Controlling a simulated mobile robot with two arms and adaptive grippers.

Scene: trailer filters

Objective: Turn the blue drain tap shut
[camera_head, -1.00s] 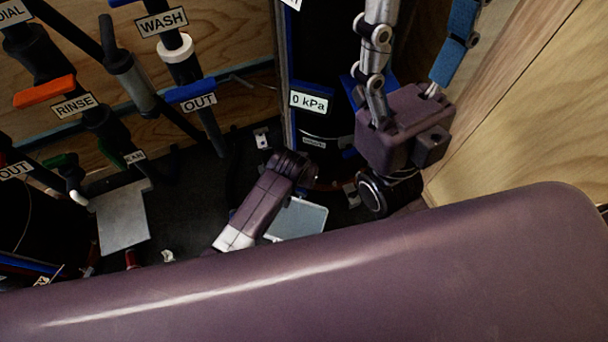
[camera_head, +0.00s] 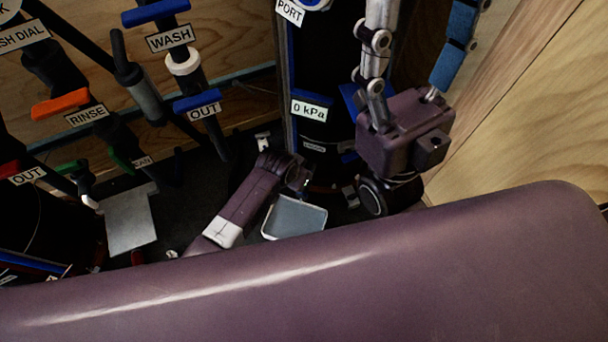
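Several blue handles are in view, and no label naming the drain can be read clearly. Another blue handle (camera_head: 352,98) is partly hidden behind my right gripper's linkage. My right gripper (camera_head: 425,30) points up the picture, its silver and blue-padded fingers spread wide. Its fingertips are cut off by the top edge, and nothing shows between the visible finger parts. My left gripper is not in view.
Pipes with a blue WASH handle (camera_head: 156,12), a blue OUT handle (camera_head: 197,100) and an orange RINSE handle (camera_head: 60,104) stand at left. A shallow tray (camera_head: 293,218) lies on the dark floor. A wooden wall (camera_head: 530,120) closes the right side.

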